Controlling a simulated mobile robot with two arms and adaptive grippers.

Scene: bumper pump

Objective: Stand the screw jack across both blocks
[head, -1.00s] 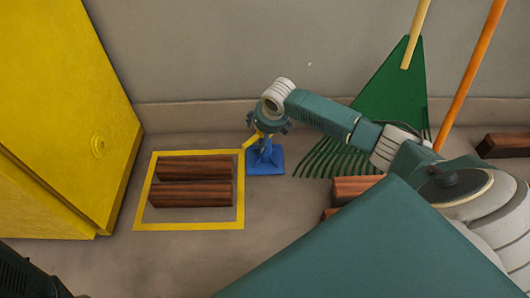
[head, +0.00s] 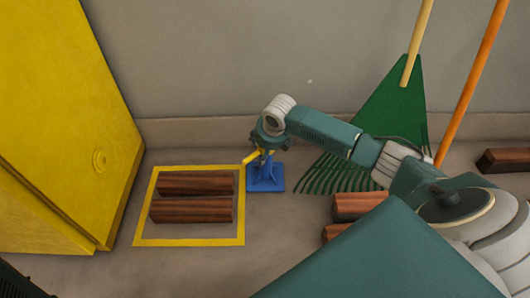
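The screw jack (head: 265,178) is blue with a square base and a yellow bar. It is upright just right of the yellow floor frame, and its base appears to be on the floor. Two dark-brown wooden blocks, the rear block (head: 196,184) and the front block (head: 191,210), lie side by side inside the frame with a narrow gap. My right gripper (head: 268,147) is at the jack's top, pointing down. Its fingers are small and overlap the jack, so I cannot tell whether they grip it. My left gripper is not clearly seen; only a dark part of mine shows at bottom left.
The yellow frame (head: 240,228) surrounds the blocks. A yellow cabinet (head: 60,120) stands at left. A green rake (head: 385,110) and an orange pole (head: 470,85) lean against the wall. More wooden blocks (head: 358,204) lie at right, partly behind my arm. Another block (head: 503,160) lies far right.

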